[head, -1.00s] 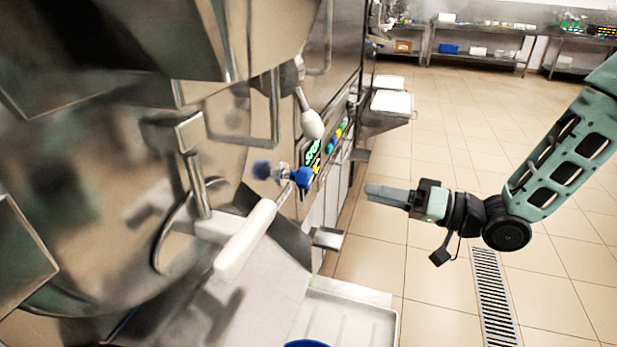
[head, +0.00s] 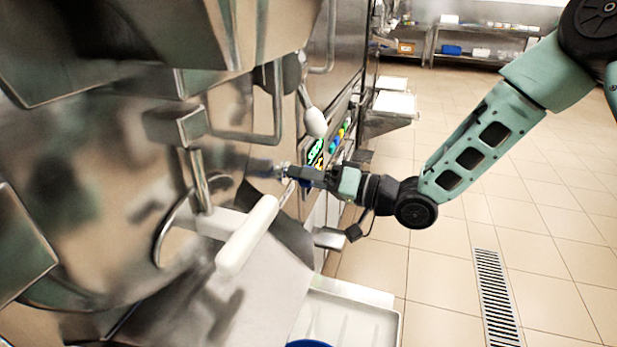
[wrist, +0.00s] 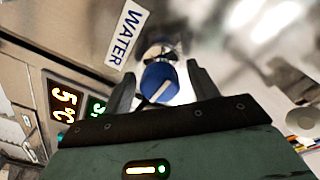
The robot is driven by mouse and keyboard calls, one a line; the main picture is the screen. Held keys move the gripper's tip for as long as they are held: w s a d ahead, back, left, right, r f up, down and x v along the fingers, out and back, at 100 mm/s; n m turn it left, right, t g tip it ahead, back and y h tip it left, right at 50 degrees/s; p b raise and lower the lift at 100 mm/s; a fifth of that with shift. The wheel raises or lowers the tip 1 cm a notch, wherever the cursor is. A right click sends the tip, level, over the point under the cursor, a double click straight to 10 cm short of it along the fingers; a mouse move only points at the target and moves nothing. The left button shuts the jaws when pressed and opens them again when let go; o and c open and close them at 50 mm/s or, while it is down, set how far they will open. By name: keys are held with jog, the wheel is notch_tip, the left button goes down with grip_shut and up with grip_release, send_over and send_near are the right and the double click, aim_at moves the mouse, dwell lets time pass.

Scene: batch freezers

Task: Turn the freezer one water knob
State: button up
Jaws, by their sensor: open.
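The blue water knob (wrist: 160,82) sits between the two fingers of my gripper (wrist: 163,88) in the wrist view, below a white label reading WATER (wrist: 127,33). The fingers stand apart on either side of the knob, with gaps visible, so it is not clamped. In the head view my gripper (head: 297,172) reaches in from the right to the freezer's front and covers most of the knob. A little blue of the knob (head: 305,184) shows under the fingers.
A white-handled lever (head: 246,236) is left of and below my gripper, and a white ball-ended lever (head: 315,122) is above it. A lit display (wrist: 65,103) is beside the knob. A tray (head: 352,318) is below. The tiled floor at right is open.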

jog(key=c, duration=1)
jog(key=shift+f, duration=0.1)
jog(key=n+b, duration=0.2)
jog(key=shift+f+n, duration=0.1)
jog(key=shift+n, duration=0.3)
jog(key=n+b, duration=0.2)
jog(key=n, duration=0.1)
jog(key=shift+n+y+b, duration=0.3)
jog(key=shift+b, duration=0.05)
jog(key=n+b, duration=0.2)
jog(key=n, duration=0.1)
jog(key=shift+n+b, duration=0.3)
jog(key=shift+b, duration=0.05)
jog(key=shift+n+b, duration=1.1)
jog(key=shift+n, duration=0.3)
